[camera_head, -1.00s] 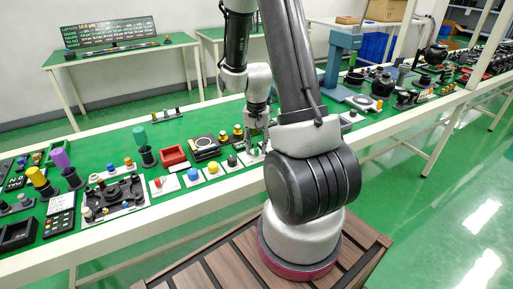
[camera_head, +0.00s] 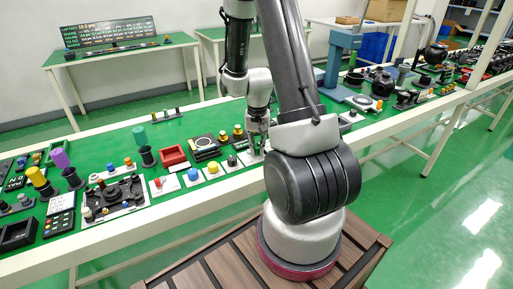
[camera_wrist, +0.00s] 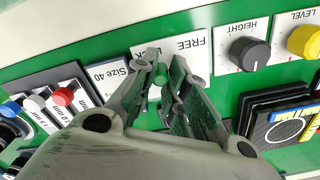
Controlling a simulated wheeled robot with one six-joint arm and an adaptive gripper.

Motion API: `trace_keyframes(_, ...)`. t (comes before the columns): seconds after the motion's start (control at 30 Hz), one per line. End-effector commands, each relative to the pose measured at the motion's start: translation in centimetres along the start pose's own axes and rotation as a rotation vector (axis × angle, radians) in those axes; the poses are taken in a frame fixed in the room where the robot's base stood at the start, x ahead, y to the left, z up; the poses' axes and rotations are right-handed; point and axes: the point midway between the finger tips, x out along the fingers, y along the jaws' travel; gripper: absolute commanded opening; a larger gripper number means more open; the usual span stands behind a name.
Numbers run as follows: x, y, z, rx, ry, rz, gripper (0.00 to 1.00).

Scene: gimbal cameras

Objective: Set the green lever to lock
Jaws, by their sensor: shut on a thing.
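The green lever (camera_wrist: 177,74) shows in the wrist view between my fingers, mostly hidden by them. It belongs to a white panel (camera_wrist: 185,50) with a FREE label on the right and a partly covered label ending in "CK" on the left. My gripper (camera_wrist: 172,78) is closed on the lever, its fingertips close to the panel, near the middle between the two labels. The lever's exact angle cannot be told. In the head view my gripper (camera_head: 257,145) points down at the front row of panels, and the lever is hidden there.
To the right in the wrist view are a black HEIGHT knob (camera_wrist: 249,53) and a yellow LEVEL knob (camera_wrist: 303,41). A Size 40 panel (camera_wrist: 104,77) and red, white and blue plugs lie left. A dark framed part (camera_wrist: 276,122) sits close at lower right.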

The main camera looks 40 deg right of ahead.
Motion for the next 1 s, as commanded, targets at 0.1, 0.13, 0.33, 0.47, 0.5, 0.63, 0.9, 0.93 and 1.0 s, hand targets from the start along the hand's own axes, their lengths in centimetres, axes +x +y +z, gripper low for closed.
trace_keyframes(0.1, 0.0, 0.1, -0.3, -0.072, 0.002, -0.001, 0.00)
trace_keyframes(0.13, -0.1, 0.1, -0.3, -0.083, 0.002, -0.001, 0.00)
trace_keyframes(0.33, -0.1, 0.1, -0.4, -0.090, 0.003, -0.001, 0.00)
trace_keyframes(0.47, -0.1, 0.1, -0.4, -0.090, 0.003, -0.001, 0.25)
trace_keyframes(0.5, -0.1, 0.1, -0.4, -0.090, 0.003, -0.001, 0.32)
trace_keyframes(0.63, 0.0, 0.1, -0.3, -0.089, 0.002, -0.001, 0.37)
trace_keyframes(0.9, -0.4, 0.1, -0.3, -0.089, 0.003, -0.001, 0.37)
trace_keyframes(0.93, -0.7, 0.1, -0.4, -0.089, 0.003, -0.001, 0.37)
trace_keyframes(1.0, -1.7, 0.1, -0.4, -0.089, 0.005, -0.002, 0.37)
